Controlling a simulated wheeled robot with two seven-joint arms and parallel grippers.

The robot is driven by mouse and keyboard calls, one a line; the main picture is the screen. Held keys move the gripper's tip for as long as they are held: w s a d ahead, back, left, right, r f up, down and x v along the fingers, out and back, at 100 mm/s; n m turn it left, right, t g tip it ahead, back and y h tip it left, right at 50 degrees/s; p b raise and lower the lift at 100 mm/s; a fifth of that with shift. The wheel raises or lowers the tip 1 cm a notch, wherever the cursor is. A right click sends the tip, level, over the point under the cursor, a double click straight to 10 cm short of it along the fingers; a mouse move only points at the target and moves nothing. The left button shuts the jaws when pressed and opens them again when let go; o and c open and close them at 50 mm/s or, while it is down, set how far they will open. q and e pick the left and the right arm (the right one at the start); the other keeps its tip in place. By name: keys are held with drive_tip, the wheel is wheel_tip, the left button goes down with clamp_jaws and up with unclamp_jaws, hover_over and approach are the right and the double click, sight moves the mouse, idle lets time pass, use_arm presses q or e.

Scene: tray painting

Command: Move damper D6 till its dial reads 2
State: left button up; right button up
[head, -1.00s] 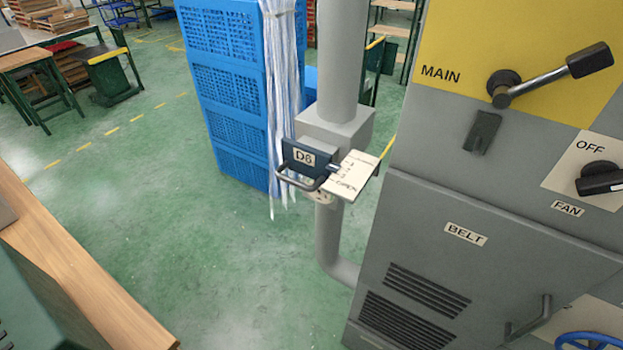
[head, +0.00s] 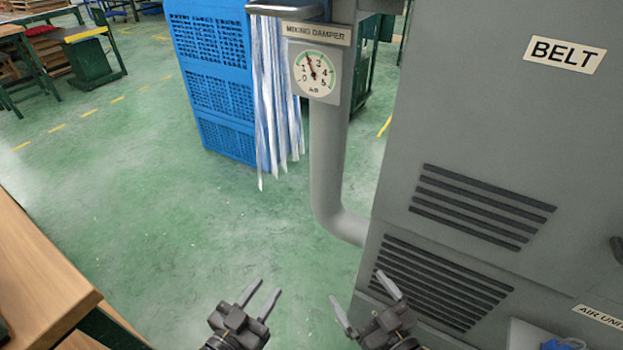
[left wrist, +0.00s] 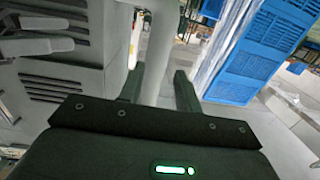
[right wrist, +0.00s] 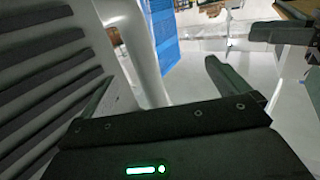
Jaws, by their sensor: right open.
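The mixing damper's dial (head: 317,73) hangs on the grey pipe, under a plate lettered MIXING DAMPER (head: 316,33). Its red-tipped needle points up and slightly left, between the 1 and the 3, covering where the 2 lies. The damper's handle (head: 285,9) shows only in part at the head view's top edge; the D6 label is out of view. My left gripper (head: 267,287) is open and empty, low in front of the pipe. My right gripper (head: 357,287) is open wider and empty, beside the cabinet. Both are well below the handle and touch nothing.
The grey BELT cabinet (head: 480,130) with vents fills the right side. The grey pipe (head: 327,155) bends into it. A blue crate stack (head: 215,80) and hanging strips (head: 275,100) stand behind. A wooden table (head: 45,265) is at the lower left. Green floor lies between.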

use_arm(q)
drive_tip(key=s+r+m+t+h+b, duration=0.1)
drive_tip(key=s+r+t+b, duration=0.1)
drive_tip(key=r, duration=0.5)
drive_tip(key=shift+s+r+h+b, duration=0.2)
drive_tip(key=shift+s+h+b, duration=0.25)
drive_tip(key=shift+s, duration=0.2)
use_arm(e)
drive_tip(key=s+r+n+t+y, duration=0.1)
drive_tip(key=s+r+t, duration=0.1)
drive_tip(key=r, duration=0.5)
drive_tip(key=shift+s+a+r+y, duration=0.2)
drive_tip(key=shift+s+y, duration=0.2)
drive_tip(key=shift+s, duration=0.25)
drive_tip(key=shift+d, duration=0.1)
